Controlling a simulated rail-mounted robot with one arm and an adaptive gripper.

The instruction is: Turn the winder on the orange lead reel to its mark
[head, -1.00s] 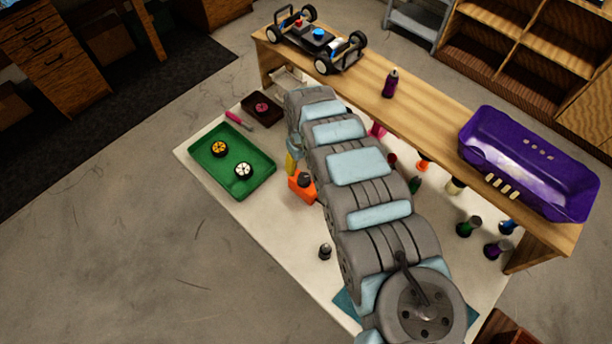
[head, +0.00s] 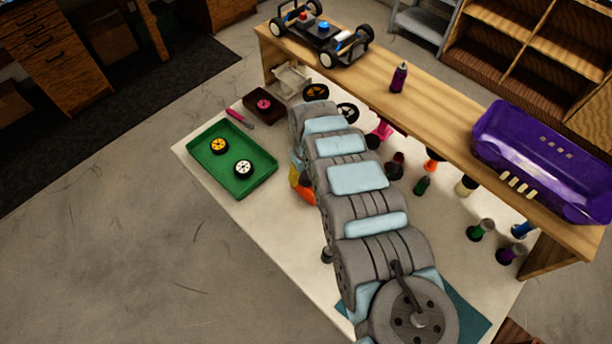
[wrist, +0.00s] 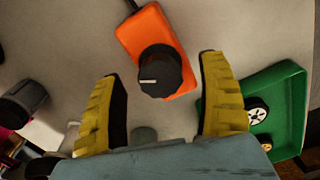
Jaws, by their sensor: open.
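The orange lead reel (wrist: 153,40) lies on the white worktop in the wrist view, with a black round winder (wrist: 160,71) on top. A pale line marks the winder's face, pointing left in the picture. My gripper (wrist: 161,72) is open, its yellow fingers apart with the winder between and just beyond the tips. I cannot tell whether either finger touches it. In the head view the reel (head: 301,192) shows only as an orange edge beside my arm, which hides the winder and most of my gripper. The mark on the reel cannot be made out.
A green tray (head: 262,186) with two wheels sits left of the reel. A dark red tray (head: 256,114) lies behind it. A wooden shelf (head: 440,116) carries a car chassis (head: 318,38), a bottle (head: 399,77) and a purple body shell (head: 545,160). Several bottles stand below it.

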